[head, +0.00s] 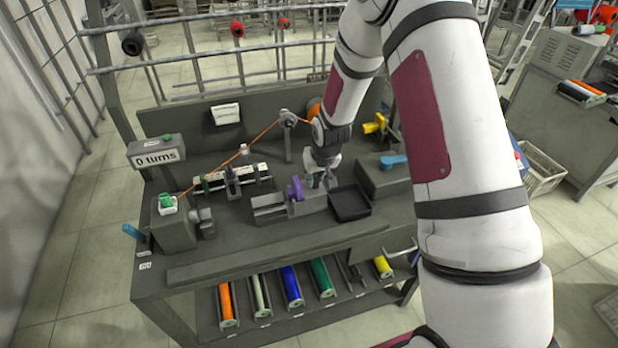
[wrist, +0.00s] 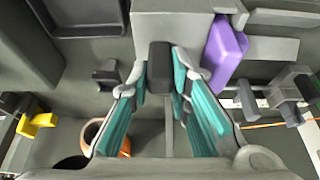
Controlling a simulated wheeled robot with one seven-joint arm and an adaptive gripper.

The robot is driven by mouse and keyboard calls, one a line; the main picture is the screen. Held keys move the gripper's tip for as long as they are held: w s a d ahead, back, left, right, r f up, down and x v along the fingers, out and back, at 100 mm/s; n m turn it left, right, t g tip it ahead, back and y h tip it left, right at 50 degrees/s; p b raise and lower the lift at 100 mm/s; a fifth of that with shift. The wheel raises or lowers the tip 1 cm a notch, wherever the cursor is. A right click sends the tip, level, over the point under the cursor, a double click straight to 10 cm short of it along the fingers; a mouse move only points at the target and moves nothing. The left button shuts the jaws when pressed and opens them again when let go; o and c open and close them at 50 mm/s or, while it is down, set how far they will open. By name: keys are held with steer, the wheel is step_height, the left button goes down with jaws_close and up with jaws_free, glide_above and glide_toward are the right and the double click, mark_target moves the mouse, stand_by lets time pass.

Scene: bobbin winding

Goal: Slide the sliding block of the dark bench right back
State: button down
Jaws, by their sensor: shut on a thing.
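The dark bench (head: 225,258) stands in front of me. My gripper (head: 318,180) reaches down to the middle of its top, beside the purple lever (head: 295,189). In the wrist view my gripper (wrist: 159,72) has its teal fingers on both sides of a dark upright knob (wrist: 159,58), shut on it. The knob stands at a grey block (wrist: 172,22), which I take for the sliding block; the purple lever (wrist: 226,52) is just right of it there. In the head view my gripper partly hides the block (head: 311,205).
A black tray (head: 365,211) lies just right of the block. An orange thread (head: 262,134) runs from a winder at the left, whose display (head: 157,157) reads "0 turns", to a guide post (head: 287,140). Coloured spools (head: 291,287) lie on the lower shelf.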

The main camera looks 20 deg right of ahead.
steer(key=shift+d, duration=0.3)
steer(key=c, duration=1.5)
jaws_free()
steer(key=shift+d, duration=0.1)
steer(key=shift+s+r, duration=0.1)
steer(key=shift+r, duration=0.2)
steer(key=v, duration=1.1)
steer(key=shift+s+r, duration=0.15)
